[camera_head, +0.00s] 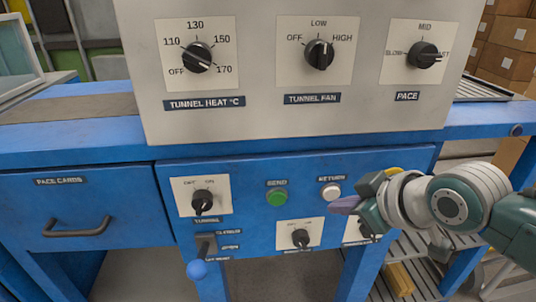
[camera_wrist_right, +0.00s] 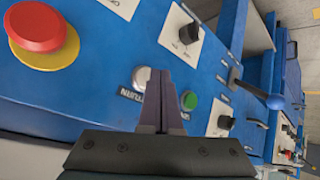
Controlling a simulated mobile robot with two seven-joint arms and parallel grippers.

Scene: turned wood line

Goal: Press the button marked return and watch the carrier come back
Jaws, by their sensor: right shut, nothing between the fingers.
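The white button under the label RETURN (camera_head: 331,191) sits on the blue front panel, right of the green button labelled SEND (camera_head: 277,197). My right gripper (camera_head: 343,206) is shut and empty, its fingertips just below the return button in the head view. In the right wrist view the shut fingers (camera_wrist_right: 161,80) point at the panel, with the white return button (camera_wrist_right: 142,76) partly behind them on the left and the green send button (camera_wrist_right: 189,101) on the right. I cannot tell whether the fingertips touch the panel. No carrier is recognisable. My left gripper is out of view.
A red mushroom button (camera_wrist_right: 37,27) on a yellow base is near the return button in the wrist view. Panel switches (camera_head: 203,201) and a lever with a blue ball (camera_head: 197,269) are left of the gripper. A grey dial box (camera_head: 300,118) stands above. The drawer handle (camera_head: 77,228) juts out.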

